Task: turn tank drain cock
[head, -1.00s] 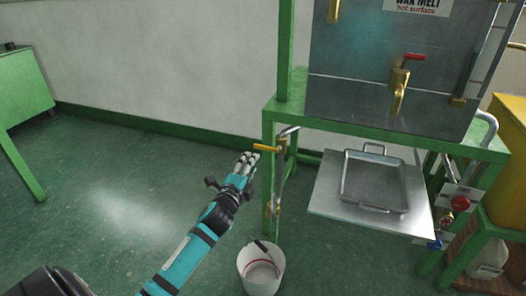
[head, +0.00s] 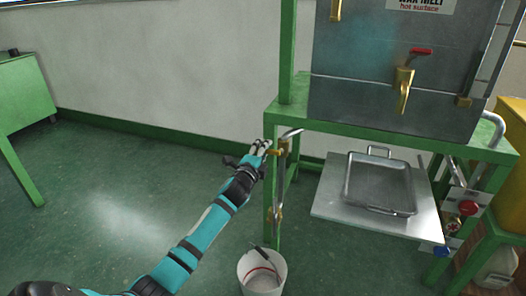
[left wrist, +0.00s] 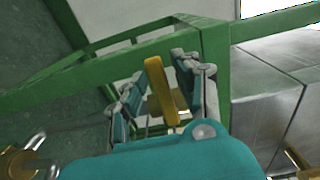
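The yellow lever (left wrist: 160,90) of the cock on the green stand's corner post shows in the left wrist view, between the two fingers of my left gripper (left wrist: 168,92). The fingers stand apart, with a gap on each side of the lever. In the head view my left gripper (head: 262,150) is at the post and hides most of the lever. The cock's brass body (head: 279,152) shows just right of the fingertips, beside a steel pipe (head: 283,175). My right gripper is out of view.
A white bucket (head: 254,283) stands on the floor below the pipe. The metal tank (head: 360,75) has a brass tap (head: 404,88) with a red lever. A metal pan (head: 380,183) lies on a shelf (head: 330,205) to the right. The floor at left is clear.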

